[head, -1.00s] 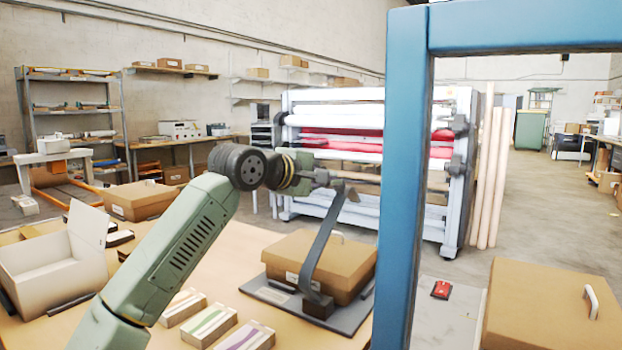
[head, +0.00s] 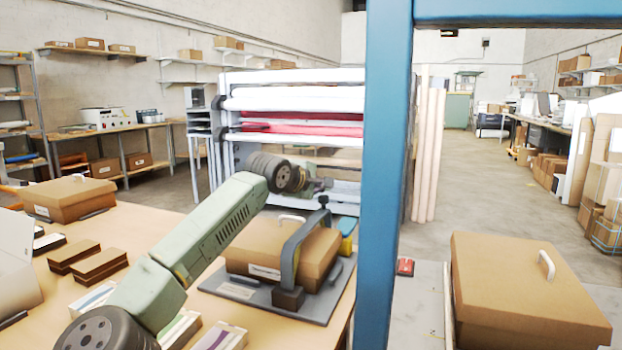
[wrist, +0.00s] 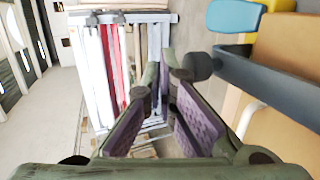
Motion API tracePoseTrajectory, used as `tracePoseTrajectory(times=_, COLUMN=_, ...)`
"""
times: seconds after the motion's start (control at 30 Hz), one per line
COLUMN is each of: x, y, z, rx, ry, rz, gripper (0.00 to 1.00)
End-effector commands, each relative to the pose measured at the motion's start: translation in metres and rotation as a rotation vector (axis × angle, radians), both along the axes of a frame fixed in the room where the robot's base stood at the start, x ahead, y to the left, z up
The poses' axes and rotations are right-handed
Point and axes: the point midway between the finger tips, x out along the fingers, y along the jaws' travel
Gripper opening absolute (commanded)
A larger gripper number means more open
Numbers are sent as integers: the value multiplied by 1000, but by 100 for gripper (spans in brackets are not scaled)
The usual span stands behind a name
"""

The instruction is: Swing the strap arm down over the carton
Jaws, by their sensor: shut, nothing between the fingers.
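The brown carton (head: 262,245) sits on a dark grey base plate (head: 312,309) on the table. The dark strap arm (head: 293,250) rises from a hinge block (head: 288,298) at the near side and bends across the carton's top toward the far side. A dark knob (head: 323,201) stands at its far end. Whether the strap touches the lid I cannot tell. My gripper (head: 322,185) is shut and empty just beyond the strap's far end. In the wrist view, the strap arm (wrist: 270,88) and its knob (wrist: 198,67) lie right beside my fingers (wrist: 164,75).
A blue tab (head: 347,226) and yellow part (head: 345,246) are at the plate's far edge. A blue post (head: 385,180) stands in front at right. Another carton (head: 520,290) is at right. Small boxes (head: 215,338) lie near my arm.

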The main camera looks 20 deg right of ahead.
Motion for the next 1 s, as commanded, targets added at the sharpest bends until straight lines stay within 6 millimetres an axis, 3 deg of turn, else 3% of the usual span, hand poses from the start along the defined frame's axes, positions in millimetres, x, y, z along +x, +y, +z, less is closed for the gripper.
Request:
tracePoseTrajectory(times=0.73, x=3, y=-2, z=-7, rx=-1, ry=-1, rz=0, gripper=0)
tracePoseTrajectory(times=1.0, x=-27, y=27, z=9, rx=0, ry=-3, rz=3, gripper=0)
